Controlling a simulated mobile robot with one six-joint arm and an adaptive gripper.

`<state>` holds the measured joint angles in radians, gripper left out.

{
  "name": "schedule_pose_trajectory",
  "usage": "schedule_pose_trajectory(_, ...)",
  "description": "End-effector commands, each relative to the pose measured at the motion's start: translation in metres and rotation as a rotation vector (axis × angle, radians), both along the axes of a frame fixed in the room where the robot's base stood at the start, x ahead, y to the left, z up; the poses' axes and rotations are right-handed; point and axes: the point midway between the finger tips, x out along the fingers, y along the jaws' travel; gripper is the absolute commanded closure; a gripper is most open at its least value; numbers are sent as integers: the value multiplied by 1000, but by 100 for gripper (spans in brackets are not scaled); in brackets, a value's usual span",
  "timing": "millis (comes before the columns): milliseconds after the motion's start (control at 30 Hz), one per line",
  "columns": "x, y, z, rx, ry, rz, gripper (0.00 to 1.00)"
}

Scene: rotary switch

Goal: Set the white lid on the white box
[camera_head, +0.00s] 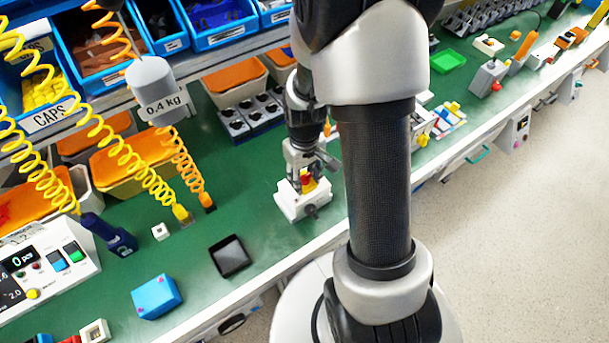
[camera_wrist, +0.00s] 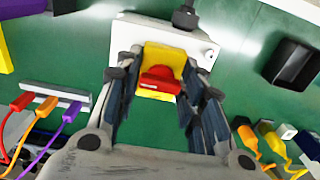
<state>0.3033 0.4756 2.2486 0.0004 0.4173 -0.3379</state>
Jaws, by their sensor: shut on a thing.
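A white box-like unit (camera_head: 301,203) stands on the green bench below my gripper (camera_head: 304,170). It bears a rotary switch (camera_head: 307,181) with a yellow base and red knob. In the wrist view, the white top (camera_wrist: 128,38) lies beyond the switch (camera_wrist: 160,77), with a dark cable fitting at its far edge. My gripper (camera_wrist: 160,82) has its two fingers on either side of the switch and is shut on it. I cannot tell whether the white top is a separate lid or one piece with the box. My fingers hide part of the unit.
A black open tray (camera_head: 231,256) and a blue box (camera_head: 156,297) are on the bench to the left. A grey 0.4 kg weight (camera_head: 152,84) and coiled cables hang at the left. Bins line the back. Green bench around the unit is partly clear.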

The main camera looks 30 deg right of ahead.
Motion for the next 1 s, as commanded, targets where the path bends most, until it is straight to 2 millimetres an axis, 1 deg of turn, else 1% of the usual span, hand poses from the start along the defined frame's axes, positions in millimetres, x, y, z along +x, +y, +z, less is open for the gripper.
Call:
schedule_pose_trajectory(100,0,0,-4,0,0,0,90)
schedule_pose_trajectory(133,0,0,-3,0,0,0,62)
schedule_pose_trajectory(433,0,0,-3,0,0,0,42)
schedule_pose_trajectory(467,0,0,-3,0,0,0,40)
schedule_pose_trajectory(800,0,0,-1,0,-1,0,40)
schedule_pose_trajectory(867,1,0,3,-1,-2,0,40)
schedule_pose_trajectory(967,2,0,18,-2,-6,0,40)
schedule_pose_trajectory(1000,2,0,25,-2,-6,0,40)
